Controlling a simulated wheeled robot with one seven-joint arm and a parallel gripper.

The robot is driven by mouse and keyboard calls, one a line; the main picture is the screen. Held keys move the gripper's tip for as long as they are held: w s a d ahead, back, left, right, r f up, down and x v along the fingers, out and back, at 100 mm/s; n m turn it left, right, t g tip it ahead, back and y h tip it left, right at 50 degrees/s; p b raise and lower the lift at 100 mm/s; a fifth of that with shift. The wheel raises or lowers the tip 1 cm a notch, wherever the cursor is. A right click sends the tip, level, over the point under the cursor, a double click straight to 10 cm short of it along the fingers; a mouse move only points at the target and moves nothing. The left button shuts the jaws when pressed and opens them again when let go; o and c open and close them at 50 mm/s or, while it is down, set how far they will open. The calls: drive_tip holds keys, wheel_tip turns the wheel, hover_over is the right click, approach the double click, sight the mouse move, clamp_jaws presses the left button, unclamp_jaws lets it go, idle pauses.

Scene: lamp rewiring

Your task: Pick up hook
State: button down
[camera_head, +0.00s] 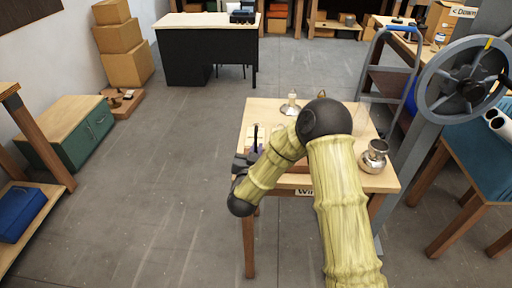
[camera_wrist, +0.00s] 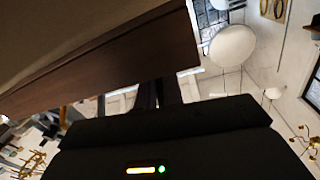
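I cannot make out the hook for certain in either view. A small brass-coloured loop (camera_head: 322,94) shows at the back of the wooden worktable (camera_head: 262,112), just behind my arm's dark joint; I cannot tell whether it is the hook. My gripper (camera_head: 250,158) is by the table's left edge, partly hidden by my arm. In the wrist view my gripper's dark fingers (camera_wrist: 160,94) reach up beside a dark brown wooden edge (camera_wrist: 120,62). I cannot see anything held between them, and their gap is unclear.
A pale lamp base or candlestick-like piece (camera_head: 290,105) stands at the table's back. A shiny metal vessel (camera_head: 374,157) stands at its right. The floor (camera_head: 150,190) to the left is open.

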sight(256, 127)
idle(0.3)
wheel_tip(256, 127, up, 10)
idle(0.6)
idle(1.2)
